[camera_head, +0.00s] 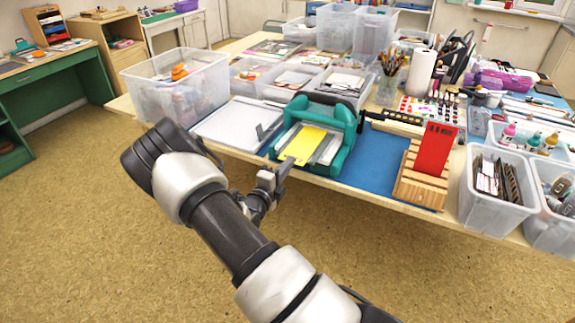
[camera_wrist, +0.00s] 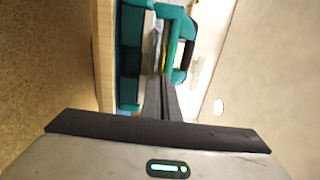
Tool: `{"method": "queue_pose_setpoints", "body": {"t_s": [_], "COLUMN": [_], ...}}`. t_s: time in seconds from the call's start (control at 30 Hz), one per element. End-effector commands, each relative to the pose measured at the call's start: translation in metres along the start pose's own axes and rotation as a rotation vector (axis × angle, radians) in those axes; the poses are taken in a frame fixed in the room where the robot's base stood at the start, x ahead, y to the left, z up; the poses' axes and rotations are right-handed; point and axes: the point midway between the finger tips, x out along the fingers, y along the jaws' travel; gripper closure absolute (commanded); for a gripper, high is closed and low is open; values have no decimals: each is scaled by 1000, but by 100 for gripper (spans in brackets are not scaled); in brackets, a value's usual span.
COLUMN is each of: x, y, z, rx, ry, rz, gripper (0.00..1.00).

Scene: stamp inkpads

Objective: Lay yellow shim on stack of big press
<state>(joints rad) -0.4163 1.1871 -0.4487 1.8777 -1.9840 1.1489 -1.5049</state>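The big press (camera_head: 345,125) is a teal frame with a pale bed, standing on the table's blue mat; part of it shows in the wrist view (camera_wrist: 130,55). The yellow shim (camera_head: 307,141) is a flat sheet over the press bed, its far end towards the teal crossbar. Whether it rests on the stack or hovers just above is unclear. My gripper (camera_head: 287,163) is at the shim's near end, in front of the press. In the wrist view its fingers (camera_wrist: 162,75) are close together, with a thin yellow edge between their tips. The stack beneath is mostly hidden.
A white tray (camera_head: 238,124) lies left of the press. A wooden rack (camera_head: 425,186) with a red block (camera_head: 436,149) stands to the right. A black-and-yellow bar (camera_head: 393,117) lies behind. Blue mat (camera_head: 373,158) is clear between press and rack.

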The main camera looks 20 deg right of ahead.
Motion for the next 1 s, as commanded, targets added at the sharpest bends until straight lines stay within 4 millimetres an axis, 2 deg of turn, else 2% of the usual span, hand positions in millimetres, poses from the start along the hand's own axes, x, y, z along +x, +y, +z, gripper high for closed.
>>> {"method": "queue_pose_setpoints", "body": {"t_s": [0.7,0.83,1.0], "x": [0,0,0], "y": [7,7,7], "z": [0,0,0], "rx": [0,0,0], "ry": [0,0,0], "rz": [0,0,0], "gripper": [100,79,77]}}
